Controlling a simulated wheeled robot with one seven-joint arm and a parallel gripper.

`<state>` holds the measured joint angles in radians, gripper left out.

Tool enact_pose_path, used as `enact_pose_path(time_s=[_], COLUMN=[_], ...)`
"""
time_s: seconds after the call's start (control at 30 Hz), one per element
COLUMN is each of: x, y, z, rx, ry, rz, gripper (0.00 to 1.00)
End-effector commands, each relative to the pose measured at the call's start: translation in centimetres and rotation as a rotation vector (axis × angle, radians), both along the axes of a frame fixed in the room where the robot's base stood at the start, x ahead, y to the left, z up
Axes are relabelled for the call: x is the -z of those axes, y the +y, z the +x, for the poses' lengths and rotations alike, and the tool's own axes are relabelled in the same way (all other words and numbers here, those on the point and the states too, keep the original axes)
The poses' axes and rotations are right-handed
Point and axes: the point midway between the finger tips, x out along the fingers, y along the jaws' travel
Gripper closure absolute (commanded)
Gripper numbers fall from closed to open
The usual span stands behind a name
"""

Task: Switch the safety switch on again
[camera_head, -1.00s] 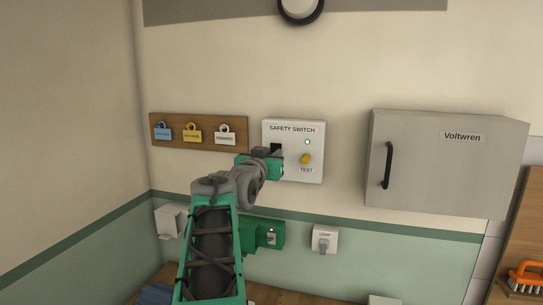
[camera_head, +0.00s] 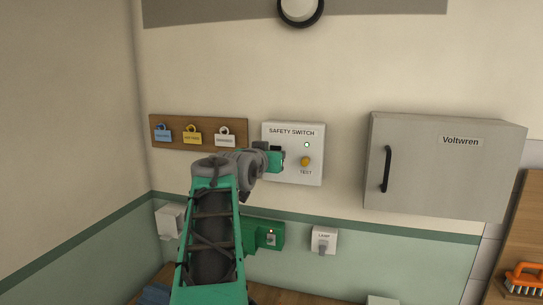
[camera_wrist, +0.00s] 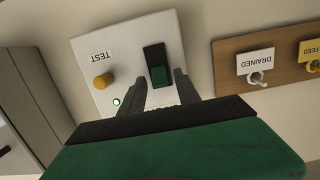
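The white safety switch box (camera_head: 314,173) is on the wall, with a lit green lamp (camera_head: 307,145) and a yellow TEST knob (camera_head: 305,161). My gripper (camera_head: 280,157) is in front of the box's left part and hides much of the rocker there. In the wrist view, upside down, the rocker (camera_wrist: 157,62) shows a dark frame and a green face. My gripper's two fingers (camera_wrist: 158,76) are apart, one on each side of the rocker's near end, with nothing between them. Whether they touch the plate I cannot tell. The green lamp (camera_wrist: 116,101) is lit beside the left finger.
A wooden board (camera_head: 208,141) with blue, yellow and white tags hangs left of the box. A grey Voltwren cabinet (camera_head: 440,180) juts out at right. Below are a green box (camera_head: 264,234) with a small light and a LAMP socket (camera_head: 324,239).

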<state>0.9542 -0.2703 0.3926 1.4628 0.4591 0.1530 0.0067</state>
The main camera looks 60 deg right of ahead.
Motion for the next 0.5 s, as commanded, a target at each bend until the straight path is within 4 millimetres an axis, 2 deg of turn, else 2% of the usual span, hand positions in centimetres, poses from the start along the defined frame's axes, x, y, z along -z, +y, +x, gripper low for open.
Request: enact_pose_path(time_s=[0.3, 0.37, 0.5], x=[0.0, 0.0, -0.4], y=[0.3, 1.0, 3.8], z=[0.0, -0.1, -0.4], rx=[-0.001, -0.002, -0.004], ry=[0.000, -0.001, -0.002], rz=[-0.001, -0.002, -0.004], gripper=[0.58, 0.58, 0.58])
